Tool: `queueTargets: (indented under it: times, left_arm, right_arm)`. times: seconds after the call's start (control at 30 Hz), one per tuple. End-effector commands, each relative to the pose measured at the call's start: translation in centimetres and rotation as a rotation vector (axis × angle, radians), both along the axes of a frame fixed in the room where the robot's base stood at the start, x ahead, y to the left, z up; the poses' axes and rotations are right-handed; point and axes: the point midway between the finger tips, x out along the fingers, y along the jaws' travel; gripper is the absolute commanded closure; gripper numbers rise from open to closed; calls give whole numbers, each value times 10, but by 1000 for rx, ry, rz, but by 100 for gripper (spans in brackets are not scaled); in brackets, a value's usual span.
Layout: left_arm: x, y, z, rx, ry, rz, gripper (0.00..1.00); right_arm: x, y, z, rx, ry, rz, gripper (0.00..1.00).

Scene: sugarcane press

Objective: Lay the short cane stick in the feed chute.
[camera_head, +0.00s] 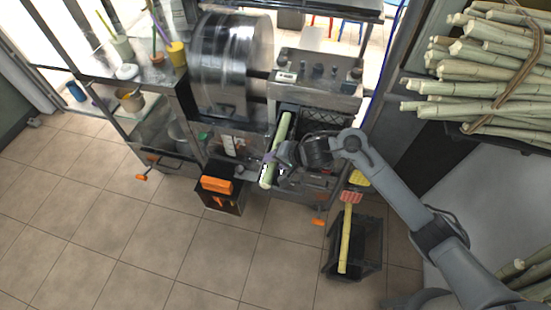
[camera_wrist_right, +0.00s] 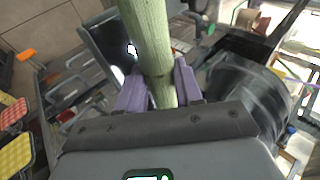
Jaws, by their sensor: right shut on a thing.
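The short cane stick (camera_head: 283,130) is pale green and lies lengthwise over the front of the press, below the control panel. My right gripper (camera_head: 270,158) is shut on it near its lower end. In the right wrist view the stick (camera_wrist_right: 149,38) runs up from between the two purple fingers of my right gripper (camera_wrist_right: 160,88) and fills the upper middle. The dark open bay of the press (camera_head: 318,117) is just right of the stick. I cannot clearly make out the feed chute, or whether the stick touches it. My left gripper is not in view.
The press has a shiny drum (camera_head: 222,65) and a control panel (camera_head: 312,75). A black box with orange items (camera_head: 222,203) stands in front. A dark crate (camera_head: 368,255) stands on the floor at right. Piled canes (camera_head: 490,62) fill the upper right.

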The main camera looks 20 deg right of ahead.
Motion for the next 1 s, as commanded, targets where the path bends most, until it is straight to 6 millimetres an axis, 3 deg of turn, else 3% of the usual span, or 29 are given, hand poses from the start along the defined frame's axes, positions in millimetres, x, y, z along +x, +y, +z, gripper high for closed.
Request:
queueTargets:
  times: [0.23,0.27,0.43,0.77,1.0]
  left_arm:
    - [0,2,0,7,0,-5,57]
    - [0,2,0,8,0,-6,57]
    - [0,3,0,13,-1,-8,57]
    - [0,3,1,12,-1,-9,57]
    - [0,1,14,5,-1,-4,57]
  right_arm:
    - [0,0,0,1,-2,0,95]
    - [0,0,0,1,-2,0,62]
    - [0,0,0,1,-2,0,36]
    - [-1,-1,0,0,1,0,35]
    - [-13,-10,21,-1,-1,0,35]
